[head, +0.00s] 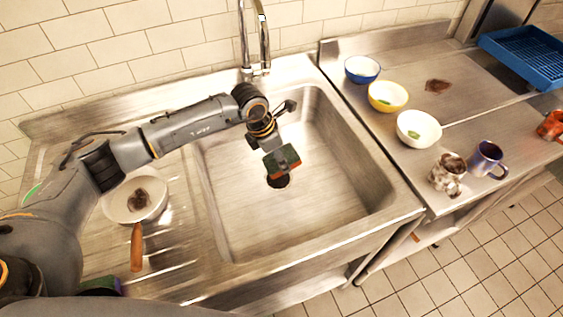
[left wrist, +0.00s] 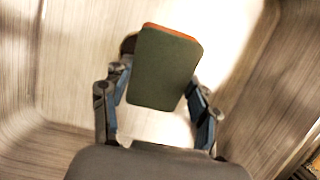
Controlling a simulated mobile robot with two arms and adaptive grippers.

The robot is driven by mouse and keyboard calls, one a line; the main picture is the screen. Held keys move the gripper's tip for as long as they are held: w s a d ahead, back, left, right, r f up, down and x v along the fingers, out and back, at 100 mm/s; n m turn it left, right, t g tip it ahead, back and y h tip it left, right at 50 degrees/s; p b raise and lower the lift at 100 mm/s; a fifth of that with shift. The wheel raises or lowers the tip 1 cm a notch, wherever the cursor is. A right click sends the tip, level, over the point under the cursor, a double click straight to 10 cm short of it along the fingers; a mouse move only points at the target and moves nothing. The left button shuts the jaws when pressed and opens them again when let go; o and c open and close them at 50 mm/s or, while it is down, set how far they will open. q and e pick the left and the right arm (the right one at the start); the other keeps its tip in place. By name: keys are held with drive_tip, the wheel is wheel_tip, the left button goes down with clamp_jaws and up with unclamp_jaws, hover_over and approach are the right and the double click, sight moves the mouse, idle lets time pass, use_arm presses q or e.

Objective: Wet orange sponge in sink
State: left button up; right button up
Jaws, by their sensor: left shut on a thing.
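The sponge (head: 283,161) has a dark green face and an orange edge. My left gripper (head: 270,152) is shut on it and holds it over the sink (head: 320,205), above the drain area. In the left wrist view the sponge (left wrist: 165,68) sits tilted between the two fingers, green face toward the camera and orange along its far edge. The tap (head: 264,45) stands at the sink's back edge, behind the gripper; I see no water running. I cannot tell whether the sponge is wet. My right gripper is not in view.
A dirty pan (head: 120,207) with a wooden handle lies on the left drainboard. On the right counter stand a blue bowl (head: 362,69), yellow bowl (head: 388,96), white bowl (head: 419,129), stained mug (head: 447,174), purple mug (head: 487,160) and blue rack (head: 525,58). The basin is otherwise clear.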

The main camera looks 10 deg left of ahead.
use_arm(q)
drive_tip(key=shift+r+p, duration=2.15)
drive_tip(key=shift+r, duration=2.95)
wheel_tip(320, 180, up, 4)
drive_tip(key=shift+p, duration=1)
